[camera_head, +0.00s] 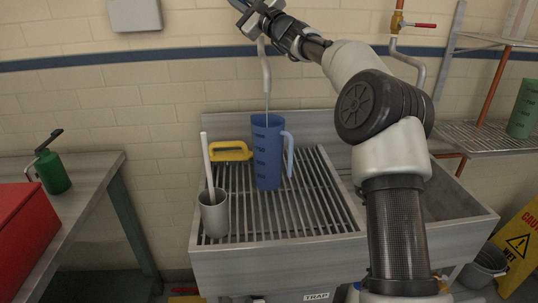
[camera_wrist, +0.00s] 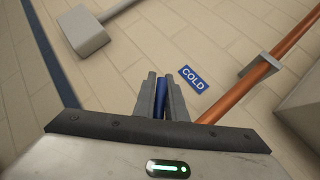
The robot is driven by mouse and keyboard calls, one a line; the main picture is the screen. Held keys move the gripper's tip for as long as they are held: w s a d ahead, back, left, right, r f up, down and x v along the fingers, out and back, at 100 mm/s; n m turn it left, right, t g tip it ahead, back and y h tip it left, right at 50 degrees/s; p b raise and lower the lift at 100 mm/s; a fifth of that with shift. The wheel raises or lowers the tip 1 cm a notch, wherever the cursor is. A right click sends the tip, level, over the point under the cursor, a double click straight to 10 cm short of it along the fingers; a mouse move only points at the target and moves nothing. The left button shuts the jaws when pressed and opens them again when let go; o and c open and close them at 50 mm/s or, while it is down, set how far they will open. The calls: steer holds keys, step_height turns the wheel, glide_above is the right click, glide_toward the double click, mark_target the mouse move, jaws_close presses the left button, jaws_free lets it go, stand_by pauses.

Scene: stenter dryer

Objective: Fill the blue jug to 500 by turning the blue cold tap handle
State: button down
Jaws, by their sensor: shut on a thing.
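The blue jug (camera_head: 267,155) stands upright on the slatted rack of the sink, under the pale spout (camera_head: 265,72). A thin stream of water falls from the spout into the jug's mouth. Dark marks run down the jug's front; the water level inside cannot be made out. My gripper (camera_head: 254,8) is up at the top edge of the head view, above the spout. In the wrist view, my gripper (camera_wrist: 160,88) is shut on the blue cold tap handle (camera_wrist: 160,103), which is mostly hidden between the fingers. A blue COLD label (camera_wrist: 194,78) is on the wall beside it.
A grey cup (camera_head: 214,216) with a white stick and a yellow-handled object (camera_head: 232,152) are on the rack beside the jug. A copper pipe (camera_wrist: 265,68) runs near my gripper. A red-handled valve (camera_head: 412,24) is on the wall at right.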

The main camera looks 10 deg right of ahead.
stand_by(0.4)
steer(key=f+n+g+p, duration=0.1)
steer(key=a+f+n+g+p, duration=0.1)
steer(key=p, duration=0.1)
steer(key=a+f+n+g+h+p, duration=0.1)
steer(key=n+p, duration=0.1)
steer(key=shift+f, duration=0.1)
steer(key=f+n+p, duration=0.1)
steer(key=f+n+g+h+p, duration=0.1)
steer(key=p, duration=0.1)
steer(key=f+n+g+p, duration=0.1)
steer(key=p, duration=0.1)
steer(key=shift+a+f+h, duration=0.25)
steer(key=shift+f+h, duration=0.1)
steer(key=shift+h, duration=0.05)
steer(key=shift+g, duration=0.3)
